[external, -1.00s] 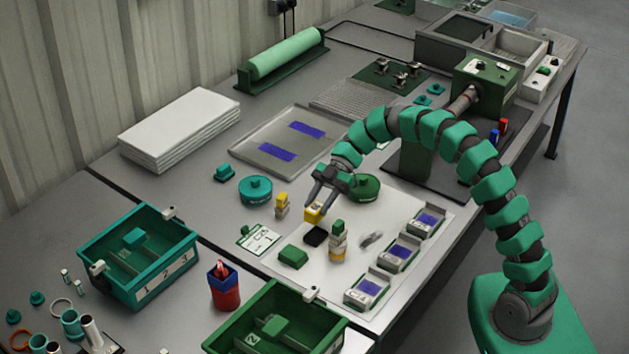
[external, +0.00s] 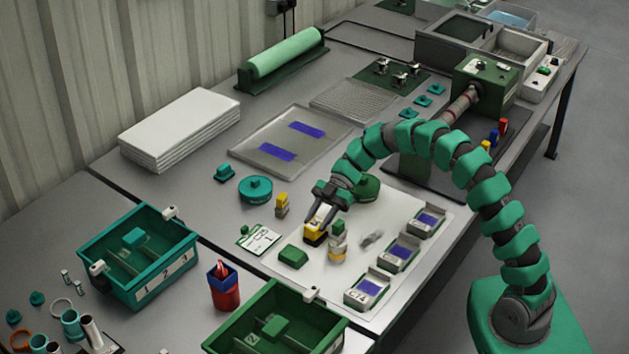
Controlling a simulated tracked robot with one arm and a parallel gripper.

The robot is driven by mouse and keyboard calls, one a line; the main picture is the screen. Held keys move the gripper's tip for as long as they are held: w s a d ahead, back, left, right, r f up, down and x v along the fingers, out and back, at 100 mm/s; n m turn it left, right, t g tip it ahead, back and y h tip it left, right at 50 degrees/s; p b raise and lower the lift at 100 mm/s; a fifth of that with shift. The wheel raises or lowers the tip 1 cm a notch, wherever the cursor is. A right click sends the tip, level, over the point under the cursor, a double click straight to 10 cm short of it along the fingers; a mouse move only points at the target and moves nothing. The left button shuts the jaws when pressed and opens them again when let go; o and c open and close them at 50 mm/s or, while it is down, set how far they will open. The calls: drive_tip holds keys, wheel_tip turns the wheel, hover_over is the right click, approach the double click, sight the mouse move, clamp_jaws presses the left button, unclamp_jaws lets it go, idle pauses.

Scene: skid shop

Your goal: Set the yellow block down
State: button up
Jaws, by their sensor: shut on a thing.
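My gripper (external: 316,226) points down over the pale mat (external: 375,272) and is shut on the yellow block (external: 312,231). The block is at the black piece (external: 317,241) on the mat and hides most of it. I cannot tell whether the block rests on the black piece or hangs just above it. A stack (external: 337,245) with a green top and a yellowish body stands close on the right.
A green block (external: 293,256) lies in front, and a small yellow-topped piece (external: 282,203) stands to the left. Several trays with blue pieces (external: 398,255) line the mat's right side.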

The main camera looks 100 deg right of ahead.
drive_tip(key=shift+f, duration=0.3)
drive_tip(key=o, duration=1)
drive_tip(key=shift+o, duration=0.2)
drive_tip(key=shift+r, duration=0.1)
drive_tip(key=shift+r+b, duration=0.5)
drive_tip(key=shift+r, duration=0.05)
drive_tip(key=p+v, duration=0.4)
drive_tip(key=v, duration=0.8)
drive_tip(key=shift+p, duration=0.3)
drive_tip(key=shift+f, duration=0.1)
